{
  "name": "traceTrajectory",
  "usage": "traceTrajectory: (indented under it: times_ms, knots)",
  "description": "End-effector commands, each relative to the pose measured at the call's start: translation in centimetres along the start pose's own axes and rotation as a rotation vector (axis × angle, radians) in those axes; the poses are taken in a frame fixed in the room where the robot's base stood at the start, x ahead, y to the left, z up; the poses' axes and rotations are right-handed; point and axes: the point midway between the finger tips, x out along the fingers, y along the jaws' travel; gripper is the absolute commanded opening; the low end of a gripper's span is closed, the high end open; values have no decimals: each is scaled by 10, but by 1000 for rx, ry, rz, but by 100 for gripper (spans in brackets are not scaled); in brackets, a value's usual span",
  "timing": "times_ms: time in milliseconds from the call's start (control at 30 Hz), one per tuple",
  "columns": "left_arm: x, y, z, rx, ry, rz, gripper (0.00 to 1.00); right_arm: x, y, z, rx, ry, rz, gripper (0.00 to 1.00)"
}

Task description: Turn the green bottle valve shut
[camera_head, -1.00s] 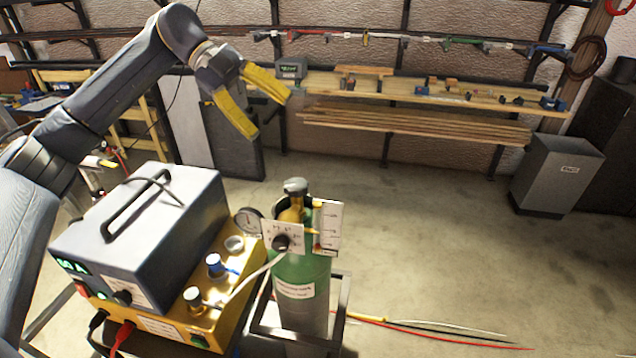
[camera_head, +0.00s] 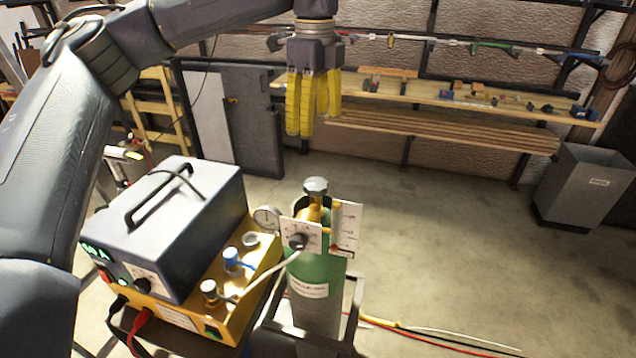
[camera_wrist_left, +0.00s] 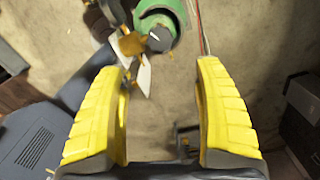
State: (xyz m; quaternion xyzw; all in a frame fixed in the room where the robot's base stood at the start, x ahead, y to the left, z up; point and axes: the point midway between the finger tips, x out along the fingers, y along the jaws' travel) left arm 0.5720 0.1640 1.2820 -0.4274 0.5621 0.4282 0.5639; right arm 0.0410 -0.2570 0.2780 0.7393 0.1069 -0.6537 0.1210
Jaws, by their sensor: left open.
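The green bottle (camera_head: 318,270) stands upright in a dark metal frame at the lower middle of the head view. Its valve has a grey knob (camera_head: 315,186) on top of a brass neck. My left gripper (camera_head: 307,132) hangs above the bottle with its yellow fingers pointing down, clear of the knob. In the left wrist view the gripper (camera_wrist_left: 162,115) is open and empty. There the valve knob (camera_wrist_left: 160,40) and the green bottle (camera_wrist_left: 178,14) lie beyond the fingertips, near the top. My right gripper is not in view.
A regulator with a round gauge (camera_head: 267,218) and white plates (camera_head: 347,225) sits beside the valve. A grey power unit (camera_head: 170,230) on a yellow box (camera_head: 232,316) stands left of the bottle. Cables lie on the floor at right. A grey bin (camera_head: 585,187) stands far right.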

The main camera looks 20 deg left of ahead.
Motion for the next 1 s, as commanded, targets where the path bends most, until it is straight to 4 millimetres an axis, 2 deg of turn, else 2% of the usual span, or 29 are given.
traceTrajectory:
  times_ms: [600, 800, 1000]
  knots:
    - [111, 1, -1, 3, 3, 4, 70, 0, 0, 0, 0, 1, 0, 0]
    - [135, 1, -1, 2, 3, 2, 70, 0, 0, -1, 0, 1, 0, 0]
    - [148, 0, -1, 3, 3, 1, 70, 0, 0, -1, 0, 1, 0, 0]
